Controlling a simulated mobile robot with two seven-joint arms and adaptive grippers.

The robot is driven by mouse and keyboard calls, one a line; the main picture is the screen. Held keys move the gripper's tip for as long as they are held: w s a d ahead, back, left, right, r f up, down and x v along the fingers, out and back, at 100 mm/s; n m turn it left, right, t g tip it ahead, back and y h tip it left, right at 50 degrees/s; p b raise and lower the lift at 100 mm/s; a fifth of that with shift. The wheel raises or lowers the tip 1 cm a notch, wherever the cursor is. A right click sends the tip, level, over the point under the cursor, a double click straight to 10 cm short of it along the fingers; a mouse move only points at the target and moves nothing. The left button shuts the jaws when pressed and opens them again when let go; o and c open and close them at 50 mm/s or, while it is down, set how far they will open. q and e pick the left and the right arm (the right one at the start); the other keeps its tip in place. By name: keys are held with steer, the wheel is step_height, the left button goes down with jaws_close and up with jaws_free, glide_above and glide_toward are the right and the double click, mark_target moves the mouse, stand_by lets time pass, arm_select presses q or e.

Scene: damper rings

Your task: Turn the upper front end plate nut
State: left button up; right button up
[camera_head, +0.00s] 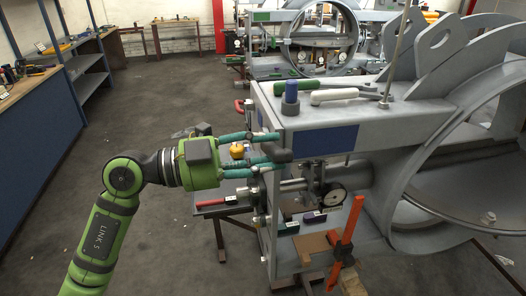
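The grey damper frame (312,141) stands at the right, with its end plate (259,196) facing left. My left gripper (275,147) reaches in from the left, its two teal fingers one above the other at the upper front corner of the end plate. The fingers are apart, with a narrower gap toward the tips. No nut can be made out; the spot between the fingertips is covered, so I cannot tell whether they touch one. My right gripper is not in view.
A low table (212,209) stands behind my gripper. A blue-sided bench (38,134) is at left; open floor lies between.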

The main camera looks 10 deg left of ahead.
arm_select(q)
steer(key=shift+s+f+m, duration=0.1)
steer(key=shift+f+m, duration=0.15)
steer(key=shift+m, duration=0.05)
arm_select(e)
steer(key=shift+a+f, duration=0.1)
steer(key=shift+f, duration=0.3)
arm_select(q)
steer(key=f+m+b, duration=0.1)
steer(key=b, duration=0.1)
steer(key=f+m+b, duration=0.1)
steer(key=f+b, duration=0.1)
steer(key=f+m+b, duration=0.1)
steer(key=shift+s+d+f+m+b, duration=0.2)
steer(key=shift+s+m+b, duration=0.1)
steer(key=shift+s+b, duration=0.1)
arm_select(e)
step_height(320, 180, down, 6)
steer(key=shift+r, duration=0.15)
